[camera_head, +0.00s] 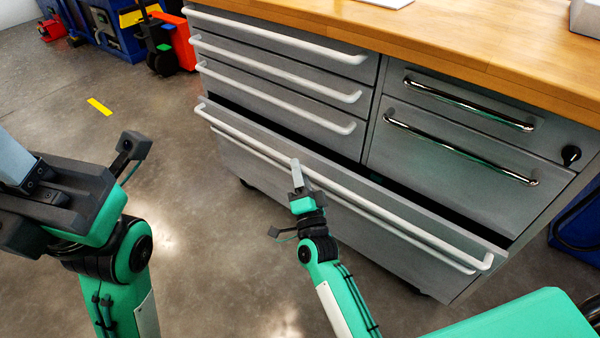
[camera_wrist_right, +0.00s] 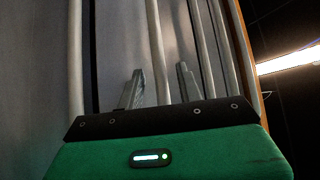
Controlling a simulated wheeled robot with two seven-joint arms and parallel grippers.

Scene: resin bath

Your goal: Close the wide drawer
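The wide drawer (camera_head: 400,247) is the long grey bottom drawer of the cabinet. It stands partly pulled out, with a dark gap above its front, wider at the right. A long white handle (camera_head: 385,214) runs along its front. My right gripper (camera_head: 297,172) is in front of the drawer near the middle of this handle. The right wrist view shows its two grey fingers (camera_wrist_right: 160,82) apart and nothing clamped between them; a pale bar passes behind them. I cannot tell if it touches the handle. My left gripper (camera_head: 12,160) is at the left, partly cut off, away from the cabinet.
Smaller drawers with white handles (camera_head: 285,75) and two with chrome handles (camera_head: 460,150) appear shut above. A second pale bar (camera_head: 445,260) runs below the wide drawer's handle. The wooden worktop (camera_head: 450,40) overhangs.

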